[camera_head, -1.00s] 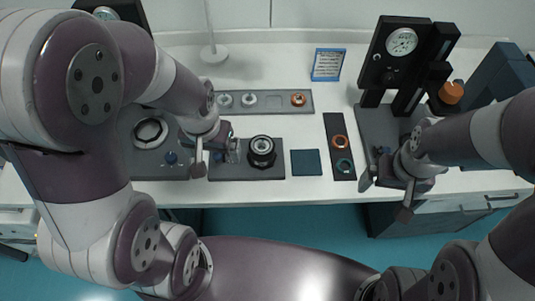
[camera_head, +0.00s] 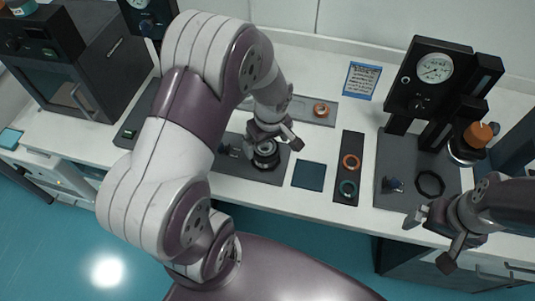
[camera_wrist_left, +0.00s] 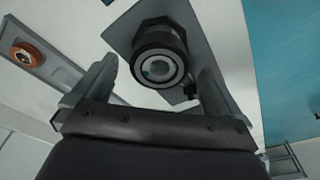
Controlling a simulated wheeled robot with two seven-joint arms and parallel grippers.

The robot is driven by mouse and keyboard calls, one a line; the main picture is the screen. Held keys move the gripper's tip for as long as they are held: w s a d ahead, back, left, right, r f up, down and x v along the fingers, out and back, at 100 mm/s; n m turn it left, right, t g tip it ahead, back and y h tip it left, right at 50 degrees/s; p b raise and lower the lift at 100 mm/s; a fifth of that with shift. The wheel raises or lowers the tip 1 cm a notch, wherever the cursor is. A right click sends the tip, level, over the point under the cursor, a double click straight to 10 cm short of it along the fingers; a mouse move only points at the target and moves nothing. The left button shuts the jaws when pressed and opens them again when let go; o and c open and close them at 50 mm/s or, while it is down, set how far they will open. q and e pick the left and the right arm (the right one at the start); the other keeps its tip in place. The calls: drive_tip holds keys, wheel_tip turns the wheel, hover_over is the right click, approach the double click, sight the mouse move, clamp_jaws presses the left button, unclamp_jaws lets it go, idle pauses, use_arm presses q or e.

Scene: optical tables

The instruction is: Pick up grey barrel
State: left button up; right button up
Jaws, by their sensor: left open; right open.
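A grey, round barrel-like part with a glassy centre (camera_wrist_left: 160,68) sits in a black round mount on a dark plate. In the head view this mount (camera_head: 265,158) is partly covered by my left gripper (camera_head: 276,136). In the left wrist view my left gripper (camera_wrist_left: 158,66) is open, its two fingers on either side of the part. I cannot tell whether they touch it. My right gripper (camera_head: 427,242) is open and empty near the front edge of the table at the right.
A blue-grey square pad (camera_head: 308,175) and a dark strip with orange and teal rings (camera_head: 347,196) lie to the right. A gauge press (camera_head: 430,85) stands further right, and a dark oven-like box (camera_head: 75,65) at the left.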

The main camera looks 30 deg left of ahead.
sight(265, 146)
use_arm(q)
drive_tip(key=f, duration=0.2)
drive_tip(key=a+f, duration=0.1)
drive_tip(key=f, duration=0.1)
drive_tip(key=shift+w+f+p, duration=0.2)
drive_tip(key=shift+p, duration=0.2)
drive_tip(key=shift+w+f, duration=0.15)
drive_tip(key=shift+f, duration=0.2)
drive_tip(key=c, duration=1.1)
drive_tip(key=shift+r, duration=0.1)
